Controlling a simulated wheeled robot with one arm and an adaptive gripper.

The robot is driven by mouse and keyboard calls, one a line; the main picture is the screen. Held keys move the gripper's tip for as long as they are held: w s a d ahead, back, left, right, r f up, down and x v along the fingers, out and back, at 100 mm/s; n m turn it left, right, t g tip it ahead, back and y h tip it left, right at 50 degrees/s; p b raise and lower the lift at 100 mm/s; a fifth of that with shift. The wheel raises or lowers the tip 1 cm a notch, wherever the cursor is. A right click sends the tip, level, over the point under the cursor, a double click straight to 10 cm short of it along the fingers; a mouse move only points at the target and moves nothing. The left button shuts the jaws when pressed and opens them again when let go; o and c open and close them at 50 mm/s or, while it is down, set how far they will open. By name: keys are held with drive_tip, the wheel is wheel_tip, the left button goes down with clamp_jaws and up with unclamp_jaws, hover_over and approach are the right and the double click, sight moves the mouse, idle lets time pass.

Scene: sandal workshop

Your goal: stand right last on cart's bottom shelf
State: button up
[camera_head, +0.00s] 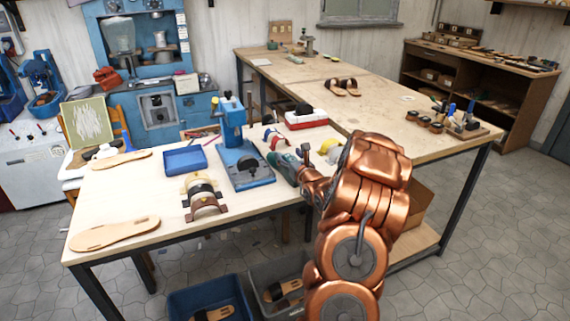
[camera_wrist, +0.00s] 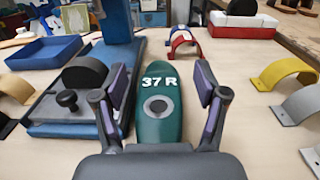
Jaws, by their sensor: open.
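A green shoe last marked "37 R" (camera_wrist: 159,125) is on the pale worktable, its narrow end pointing away from me in the wrist view. It also shows in the head view (camera_head: 284,168), partly hidden by my arm. My gripper (camera_wrist: 162,84) is open, with one dark finger on each side of the last. No cart with a bottom shelf can be made out in either view.
A blue press fixture (camera_head: 250,172) stands close left of the last. Curved straps (camera_wrist: 284,68) lie to the right. A blue tray (camera_head: 185,159), strap pieces (camera_head: 204,197) and a sole (camera_head: 115,233) lie farther left. Crates (camera_head: 211,300) sit below the table's front edge.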

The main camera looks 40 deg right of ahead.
drive_tip(key=shift+c, duration=0.2)
clamp_jaws()
idle(0.4)
